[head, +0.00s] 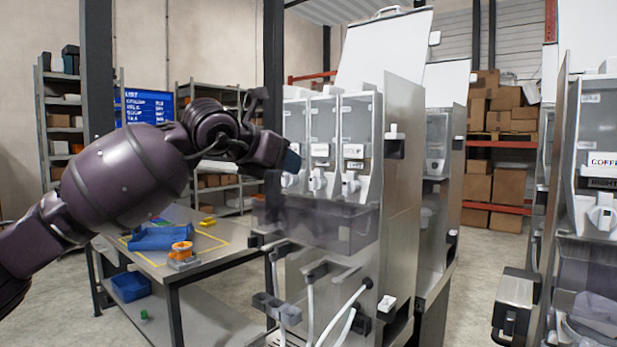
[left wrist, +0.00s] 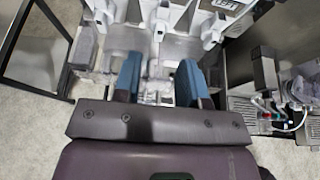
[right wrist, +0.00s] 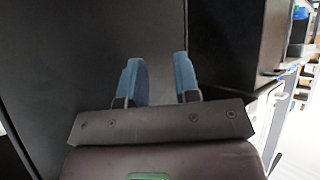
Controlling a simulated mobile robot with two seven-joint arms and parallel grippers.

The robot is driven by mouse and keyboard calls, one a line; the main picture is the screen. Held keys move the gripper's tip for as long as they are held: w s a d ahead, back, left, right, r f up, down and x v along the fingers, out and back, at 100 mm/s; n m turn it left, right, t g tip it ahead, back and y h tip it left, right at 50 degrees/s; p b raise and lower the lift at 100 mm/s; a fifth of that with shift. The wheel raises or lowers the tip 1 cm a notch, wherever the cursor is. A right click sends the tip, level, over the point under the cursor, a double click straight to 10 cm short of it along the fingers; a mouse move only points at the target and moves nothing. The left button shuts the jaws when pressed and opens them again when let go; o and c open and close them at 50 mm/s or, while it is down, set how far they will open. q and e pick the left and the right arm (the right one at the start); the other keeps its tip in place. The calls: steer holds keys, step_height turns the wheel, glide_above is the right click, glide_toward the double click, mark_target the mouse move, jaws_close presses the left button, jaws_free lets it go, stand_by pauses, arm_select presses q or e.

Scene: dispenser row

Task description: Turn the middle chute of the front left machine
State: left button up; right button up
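The front left machine (head: 400,185) is a steel dispenser with three clear bins side by side and a white knob-like chute under each. The middle chute (head: 319,181) sits between the right chute (head: 350,183) and the left chute, which is close behind my gripper in the head view. My left gripper (head: 293,162) is in front of the bins at chute height. In the left wrist view its blue fingers (left wrist: 160,82) are apart with nothing gripped, and the middle chute (left wrist: 160,20) lies ahead, roughly in line with the gap. My right gripper (right wrist: 160,78) is open and empty, facing a dark panel.
A smoky clear tray (head: 335,228) juts out below the chutes, with white hoses (head: 310,310) under it. A workbench (head: 205,262) with a blue bin stands left of the machine. Another dispenser (head: 590,200), labelled COFFEE and RIGHT, stands at the right.

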mark_target(317, 179)
arm_select(q)
steer(key=x, duration=0.9)
steer(key=shift+r, duration=0.15)
steer(key=shift+s, duration=0.1)
steer(key=c, duration=0.6)
